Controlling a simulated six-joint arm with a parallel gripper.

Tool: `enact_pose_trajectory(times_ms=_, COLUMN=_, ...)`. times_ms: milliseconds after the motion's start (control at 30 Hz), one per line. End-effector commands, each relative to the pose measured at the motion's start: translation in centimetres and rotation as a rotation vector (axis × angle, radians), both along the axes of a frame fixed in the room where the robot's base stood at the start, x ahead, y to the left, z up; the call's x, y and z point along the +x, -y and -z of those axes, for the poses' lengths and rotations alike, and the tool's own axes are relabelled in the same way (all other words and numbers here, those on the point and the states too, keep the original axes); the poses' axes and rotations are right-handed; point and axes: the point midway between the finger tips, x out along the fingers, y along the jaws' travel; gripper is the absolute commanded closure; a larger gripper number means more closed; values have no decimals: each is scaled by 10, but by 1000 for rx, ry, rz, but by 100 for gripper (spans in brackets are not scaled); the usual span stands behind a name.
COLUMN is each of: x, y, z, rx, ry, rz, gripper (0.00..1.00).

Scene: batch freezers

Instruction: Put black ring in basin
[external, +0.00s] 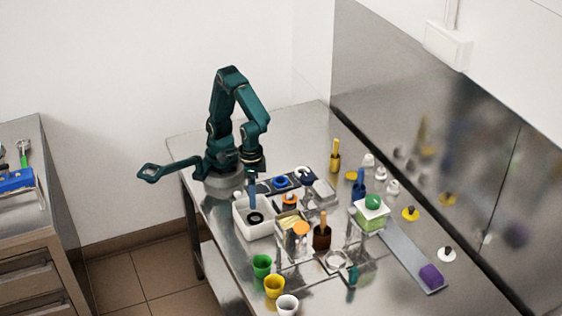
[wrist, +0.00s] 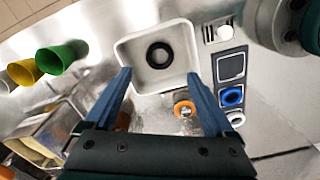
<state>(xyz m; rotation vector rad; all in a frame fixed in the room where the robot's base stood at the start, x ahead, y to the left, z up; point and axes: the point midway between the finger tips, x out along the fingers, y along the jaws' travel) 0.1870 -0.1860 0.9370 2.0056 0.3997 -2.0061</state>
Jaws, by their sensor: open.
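The black ring (wrist: 159,55) lies flat on the floor of the white basin (wrist: 183,80), apart from its walls. In the external view the ring (external: 256,218) shows as a dark circle inside the basin (external: 241,229). My gripper (wrist: 160,85) is open and empty, with its two blue fingers spread. In the external view my gripper (external: 252,195) points down over the basin, above the ring and apart from it. The ring shows between and beyond the fingertips in the wrist view.
A tray with a blue ring (wrist: 231,97) lies beside the basin. An orange-topped jar (wrist: 184,109) stands close by. Green (external: 262,265), yellow (external: 274,286) and white (external: 288,304) cups stand along the near left table edge. A green block (external: 369,217) stands right of centre.

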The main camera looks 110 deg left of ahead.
Motion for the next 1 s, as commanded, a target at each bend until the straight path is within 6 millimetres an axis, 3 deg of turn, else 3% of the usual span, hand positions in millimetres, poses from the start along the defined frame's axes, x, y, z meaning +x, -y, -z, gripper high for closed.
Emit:
enact_pose_trajectory(times_ms=233, x=1, y=-1, z=-22, rx=-3, ry=5, rz=1, gripper=11)
enact_pose_trajectory(times_ms=333, x=2, y=-11, z=-30, rx=-18, ry=26, rz=16, gripper=11)
enact_pose_trajectory(times_ms=700, x=-8, y=-101, z=-58, rx=-39, ry=302, rz=217, gripper=11)
enact_pose_trajectory(times_ms=1000, x=-27, y=-141, z=-52, rx=73, ry=466, rz=358, gripper=11)
